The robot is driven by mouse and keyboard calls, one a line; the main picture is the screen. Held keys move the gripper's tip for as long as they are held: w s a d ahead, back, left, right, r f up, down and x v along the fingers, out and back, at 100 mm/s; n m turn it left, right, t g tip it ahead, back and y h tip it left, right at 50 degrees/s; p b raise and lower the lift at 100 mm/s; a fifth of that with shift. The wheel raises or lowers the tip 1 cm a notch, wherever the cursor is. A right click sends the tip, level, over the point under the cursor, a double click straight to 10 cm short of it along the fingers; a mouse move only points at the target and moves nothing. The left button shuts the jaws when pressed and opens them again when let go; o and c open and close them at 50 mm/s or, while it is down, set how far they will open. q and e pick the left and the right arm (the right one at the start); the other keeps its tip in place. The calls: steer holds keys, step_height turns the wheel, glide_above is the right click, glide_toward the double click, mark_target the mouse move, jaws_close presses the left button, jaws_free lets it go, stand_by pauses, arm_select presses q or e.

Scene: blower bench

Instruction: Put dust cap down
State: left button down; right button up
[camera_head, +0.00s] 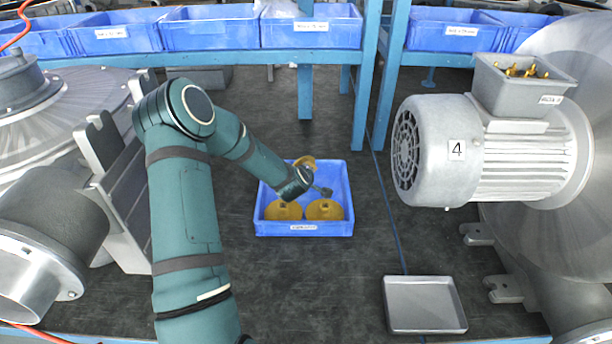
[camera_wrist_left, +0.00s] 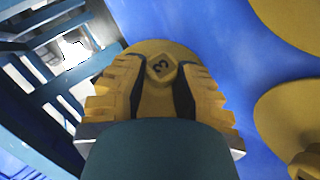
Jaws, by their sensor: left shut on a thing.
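The held dust cap (camera_wrist_left: 158,48) is a yellow disc with a raised knob marked 3. In the left wrist view my left gripper (camera_wrist_left: 160,80) has a finger on each side of that knob and is shut on it. In the head view my left gripper (camera_head: 310,178) is over the back part of a blue bin (camera_head: 304,229), and part of a yellow cap (camera_head: 306,162) shows just behind it. The gripper hides much of this cap. Two more yellow caps, left (camera_head: 283,210) and right (camera_head: 324,209), lie side by side in the bin's front part.
A grey motor (camera_head: 432,150) marked 4 stands at the right. An empty metal tray (camera_head: 424,304) lies at the front right. Large grey blower housings (camera_head: 60,110) fill the left. Blue bins (camera_head: 210,30) line a shelf behind. Dark bench top is clear around the blue bin.

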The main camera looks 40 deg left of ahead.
arm_select(q)
steer(key=shift+f, duration=0.2)
steer(key=c, duration=0.9)
jaws_free()
steer(key=shift+r, duration=0.1)
steer(key=shift+o, duration=0.2)
steer(key=shift+r, duration=0.1)
steer(key=shift+r+p, duration=0.2)
steer(key=shift+p, duration=0.15)
steer(key=shift+s+d+r, duration=0.1)
steer(key=shift+s+r, duration=0.1)
steer(key=shift+r, duration=0.1)
steer(key=p+v, duration=0.1)
steer(key=v, duration=1)
steer(key=shift+s+d+p, duration=0.15)
steer(key=shift+s+p, duration=0.05)
steer(key=shift+p, duration=0.15)
steer(key=shift+r, duration=0.1)
